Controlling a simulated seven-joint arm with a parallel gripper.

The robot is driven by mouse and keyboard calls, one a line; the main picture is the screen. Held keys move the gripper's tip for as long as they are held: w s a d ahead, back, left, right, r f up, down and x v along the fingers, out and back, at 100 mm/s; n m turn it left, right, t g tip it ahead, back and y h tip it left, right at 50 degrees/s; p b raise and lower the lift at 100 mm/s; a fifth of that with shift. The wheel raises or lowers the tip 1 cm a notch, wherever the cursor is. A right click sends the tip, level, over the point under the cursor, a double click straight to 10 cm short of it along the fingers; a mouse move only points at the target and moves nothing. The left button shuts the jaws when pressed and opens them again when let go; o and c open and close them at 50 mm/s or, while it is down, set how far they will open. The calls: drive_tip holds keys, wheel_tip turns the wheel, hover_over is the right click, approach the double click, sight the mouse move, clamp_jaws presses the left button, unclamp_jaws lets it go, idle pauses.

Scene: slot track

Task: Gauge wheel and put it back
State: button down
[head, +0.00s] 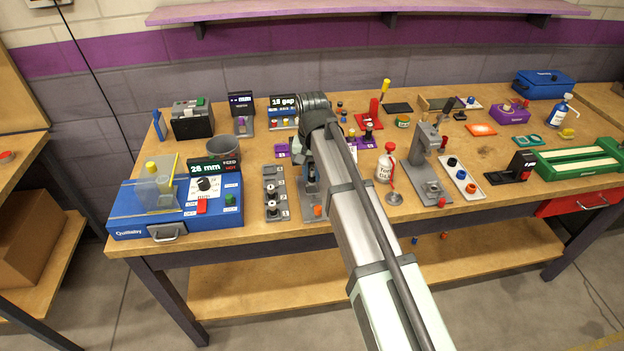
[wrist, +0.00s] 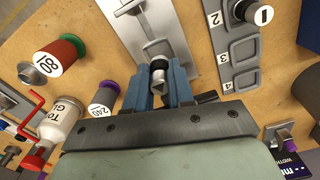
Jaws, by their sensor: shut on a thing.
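In the wrist view my gripper (wrist: 160,92) has blue fingers shut on a small grey metal piece (wrist: 158,72), seemingly the wheel. It is held at a long silver plate (wrist: 128,22); I cannot tell whether it touches the plate. In the head view my gripper (head: 312,182) is largely hidden behind my arm. The slot track (head: 271,178) stands to its left.
A blue box (head: 130,218) with a 28 mm display stands left of the track. A red-capped bottle (head: 384,168) stands right of my arm.

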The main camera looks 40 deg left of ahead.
sight(312, 175)
drive_tip(key=shift+f, duration=1.4)
drive_tip(key=shift+f, duration=0.1)
drive_tip(key=c, duration=1)
unclamp_jaws()
wheel_tip(312, 175, up, 12)
drive_tip(key=shift+r, duration=0.1)
